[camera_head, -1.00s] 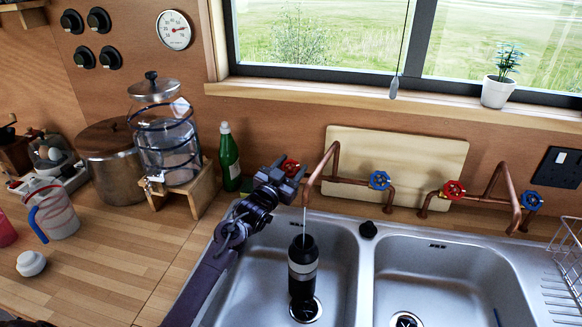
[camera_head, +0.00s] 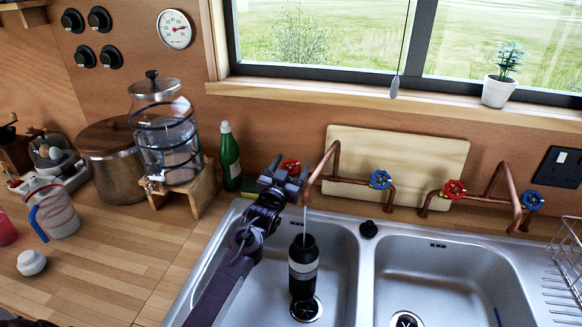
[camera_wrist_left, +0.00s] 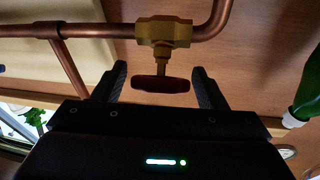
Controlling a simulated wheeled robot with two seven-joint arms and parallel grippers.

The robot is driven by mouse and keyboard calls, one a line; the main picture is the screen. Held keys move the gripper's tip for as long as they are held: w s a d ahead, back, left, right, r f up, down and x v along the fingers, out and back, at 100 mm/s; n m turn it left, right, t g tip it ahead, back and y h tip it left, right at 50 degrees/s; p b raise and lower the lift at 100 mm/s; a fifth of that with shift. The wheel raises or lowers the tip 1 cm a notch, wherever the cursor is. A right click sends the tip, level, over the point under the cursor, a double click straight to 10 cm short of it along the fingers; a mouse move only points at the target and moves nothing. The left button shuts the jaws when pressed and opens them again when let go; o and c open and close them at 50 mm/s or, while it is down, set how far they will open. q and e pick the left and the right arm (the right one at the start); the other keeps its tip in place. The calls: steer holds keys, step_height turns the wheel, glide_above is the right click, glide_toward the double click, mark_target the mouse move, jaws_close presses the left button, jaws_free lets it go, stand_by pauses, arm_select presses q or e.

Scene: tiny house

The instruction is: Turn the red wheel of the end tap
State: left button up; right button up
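The red wheel (camera_head: 291,166) of the leftmost tap is partly behind my left gripper (camera_head: 289,174) in the head view. In the left wrist view the wheel (camera_wrist_left: 160,85) lies edge-on between my two fingers, below a brass valve (camera_wrist_left: 163,31) on the copper pipe. A gap shows on each side, so the gripper is open around the wheel, not clamped on it. A thin stream of water runs from the copper spout into a black bottle (camera_head: 303,267) in the left sink basin. My right gripper is not in view.
The tap's blue wheel (camera_head: 380,179) is to the right. A second tap has a red wheel (camera_head: 454,189) and a blue wheel (camera_head: 532,200). A green bottle (camera_head: 229,160) and a glass dispenser (camera_head: 168,140) stand left. A wooden board (camera_head: 430,160) leans behind the pipes.

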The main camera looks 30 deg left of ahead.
arm_select(q)
steer(key=shift+o, duration=0.3)
steer(key=shift+s+f, duration=0.15)
steer(key=shift+s, duration=0.15)
steer(key=s+b, duration=0.1)
steer(key=s, duration=0.6)
steer(key=shift+d+f+b, duration=0.35)
steer(key=shift+d+f, duration=0.1)
stand_by(6.2)
